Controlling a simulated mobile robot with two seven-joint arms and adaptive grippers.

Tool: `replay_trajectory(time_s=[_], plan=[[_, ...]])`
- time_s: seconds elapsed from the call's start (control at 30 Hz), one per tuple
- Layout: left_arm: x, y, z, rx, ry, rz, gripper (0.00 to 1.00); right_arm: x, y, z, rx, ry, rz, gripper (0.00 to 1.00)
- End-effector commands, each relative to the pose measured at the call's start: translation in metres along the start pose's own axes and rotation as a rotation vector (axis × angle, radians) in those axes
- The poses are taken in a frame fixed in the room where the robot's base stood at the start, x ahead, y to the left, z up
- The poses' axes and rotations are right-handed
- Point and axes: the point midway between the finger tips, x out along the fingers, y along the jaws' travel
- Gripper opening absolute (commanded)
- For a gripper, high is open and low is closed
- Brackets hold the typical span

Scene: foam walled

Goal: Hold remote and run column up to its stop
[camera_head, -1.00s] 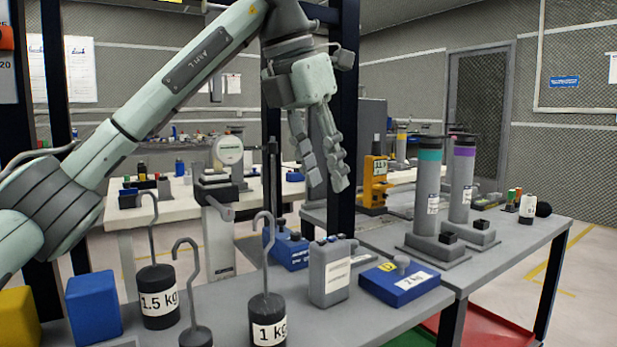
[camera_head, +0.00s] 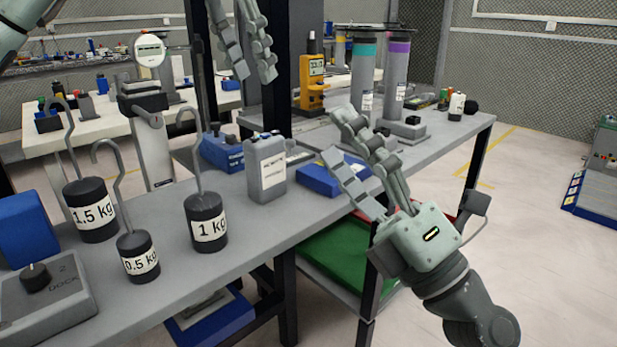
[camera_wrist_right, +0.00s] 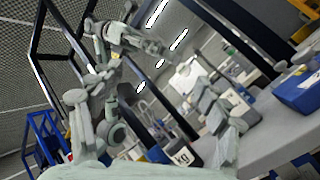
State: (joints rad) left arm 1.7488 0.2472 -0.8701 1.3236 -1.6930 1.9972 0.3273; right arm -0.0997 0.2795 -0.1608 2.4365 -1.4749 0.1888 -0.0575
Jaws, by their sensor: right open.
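A grey box (camera_head: 266,168) with small knobs on top and a white label stands upright on the near bench; its label is too small to read surely, and I cannot tell if it is the remote. Two tall grey columns stand on the bench further back, one with a teal band (camera_head: 363,75) and one with a purple band (camera_head: 396,75). My left gripper (camera_head: 254,78) hangs above and behind the grey box, open and empty. My right gripper (camera_head: 342,140) is open and empty in front of the bench edge, near the blue box (camera_head: 330,179); its fingers point up and left.
Hooked weights marked 1.5 kg (camera_head: 91,210), 0.5 kg (camera_head: 138,257) and 1 kg (camera_head: 206,222) stand left of the grey box. A knobbed dock (camera_head: 55,296) is at front left. A dark post (camera_head: 290,70) rises behind the bench.

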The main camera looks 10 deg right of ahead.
Motion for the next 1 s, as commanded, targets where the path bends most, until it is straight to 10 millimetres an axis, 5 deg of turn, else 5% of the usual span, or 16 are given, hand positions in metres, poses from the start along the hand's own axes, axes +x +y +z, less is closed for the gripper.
replay_trajectory(time_s=[0.2,0.4,0.67,1.0], plan=[[0.000,0.000,0.000,0.000,0.000,0.000,0.34,0.019,-0.028,-0.050,-0.584,0.356,-0.060,0.76],[0.000,0.000,0.000,0.000,0.000,0.000,0.34,0.018,-0.076,-0.043,-0.934,0.534,-0.211,0.76],[0.000,0.000,0.000,0.000,0.000,0.000,0.34,0.020,-0.102,-0.031,-1.074,0.594,-0.304,0.76],[0.000,0.000,0.000,0.000,0.000,0.000,0.34,0.060,-0.127,-0.046,-1.074,0.594,-0.303,0.76]])
